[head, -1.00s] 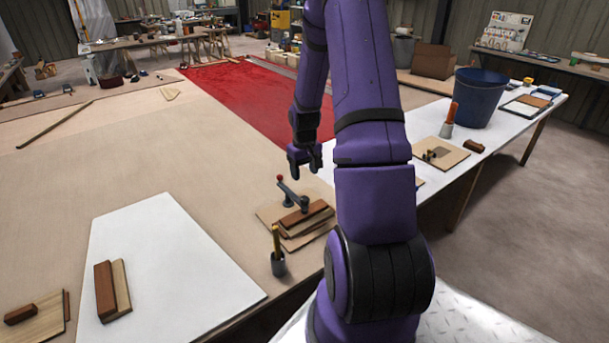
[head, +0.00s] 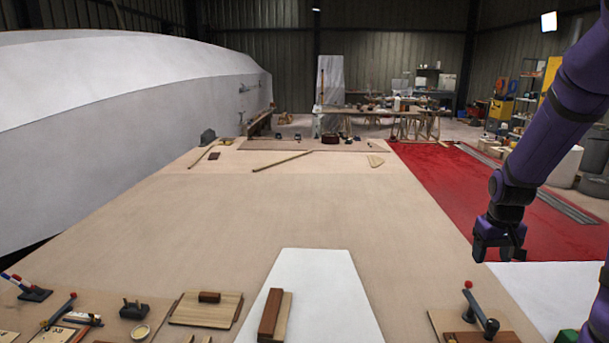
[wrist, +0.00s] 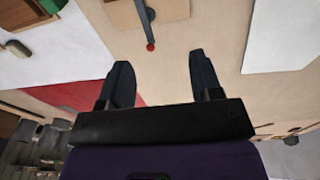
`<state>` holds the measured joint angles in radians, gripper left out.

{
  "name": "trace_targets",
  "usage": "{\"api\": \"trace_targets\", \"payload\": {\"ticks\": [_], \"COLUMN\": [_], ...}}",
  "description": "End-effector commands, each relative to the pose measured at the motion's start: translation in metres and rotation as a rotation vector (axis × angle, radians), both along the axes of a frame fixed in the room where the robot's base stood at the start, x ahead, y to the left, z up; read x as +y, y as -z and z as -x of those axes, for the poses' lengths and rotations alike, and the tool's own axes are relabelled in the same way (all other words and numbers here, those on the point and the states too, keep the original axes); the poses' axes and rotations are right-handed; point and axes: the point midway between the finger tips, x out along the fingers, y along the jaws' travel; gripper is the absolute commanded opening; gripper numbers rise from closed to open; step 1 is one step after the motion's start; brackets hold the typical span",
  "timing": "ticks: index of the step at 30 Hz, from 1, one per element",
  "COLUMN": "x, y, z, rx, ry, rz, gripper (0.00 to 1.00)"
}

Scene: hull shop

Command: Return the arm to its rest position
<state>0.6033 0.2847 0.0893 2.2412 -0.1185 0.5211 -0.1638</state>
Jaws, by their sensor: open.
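My purple arm comes in from the right edge in the head view and ends in my dark gripper (head: 499,250). The gripper hangs with its fingers down near the border of the red floor area and the white bench top. In the wrist view my gripper (wrist: 163,85) has its two fingers wide apart with nothing between them. A clamp with a red-tipped lever (head: 475,302) stands on a wooden board at the lower right, below and left of the gripper. It also shows in the wrist view (wrist: 148,22), beyond the fingers and apart from them.
A white panel (head: 315,295) bears wooden blocks (head: 273,315) at the front. Several tools and small boards (head: 205,309) line the near left edge. The middle of the tan table (head: 250,215) is clear. A large white hull (head: 120,110) stands along the left.

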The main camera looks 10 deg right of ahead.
Motion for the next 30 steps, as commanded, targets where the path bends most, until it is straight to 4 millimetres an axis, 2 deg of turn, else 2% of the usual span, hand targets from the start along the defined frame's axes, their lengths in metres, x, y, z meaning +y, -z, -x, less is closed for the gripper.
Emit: {"api": "trace_targets", "payload": {"ticks": [1,6,15,24,30], "x": [0.013,0.053,0.122,0.182,0.213], "y": [-0.018,-0.067,-0.138,-0.188,-0.209], "z": [0.0,0.01,0.045,0.1,0.144], "rx": [-0.018,-0.061,-0.15,-0.247,-0.313], "ry": [-0.014,-0.046,-0.106,-0.168,-0.213], "rz": [0.013,0.038,0.061,0.053,0.03], "gripper": [0.59,0.59,0.59,0.59,0.59]}}
